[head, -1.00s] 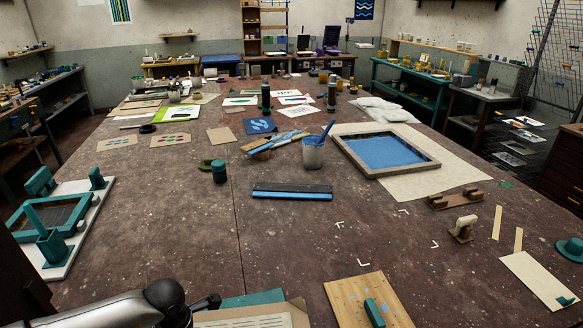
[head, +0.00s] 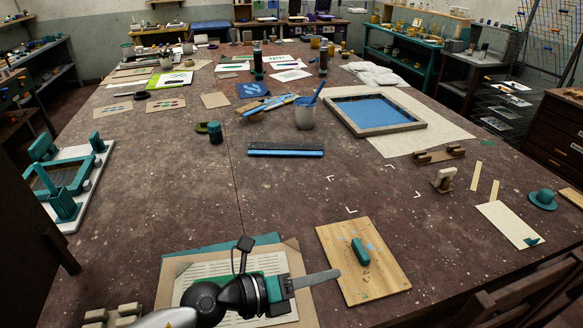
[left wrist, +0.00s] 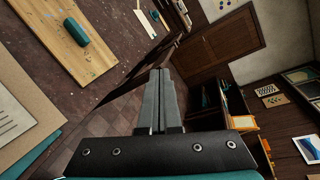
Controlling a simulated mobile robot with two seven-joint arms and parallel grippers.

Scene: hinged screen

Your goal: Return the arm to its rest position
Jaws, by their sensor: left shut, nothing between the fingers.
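My left gripper (head: 318,279) is above the near edge of the table, pointing right. Its fingers are together with nothing between them; the shut fingers also show in the left wrist view (left wrist: 160,100). It is over the printed sheet and beside a wooden board (head: 350,285) with a small teal block (head: 361,251). The fingertips overlap the board's left part in the head view; I cannot tell their height above it. The teal hinged screen frame (head: 80,180) on its white base (head: 98,176) stands at the left, apart from the gripper. My right gripper is not in view.
A printed sheet (head: 200,268) on card lies under my left arm. A blue-filled wooden frame (head: 420,125), a squeegee-like bar (head: 285,150) and a cup (head: 304,118) stand farther back. A dark chair (head: 530,290) is at the near right. The table's middle left is bare.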

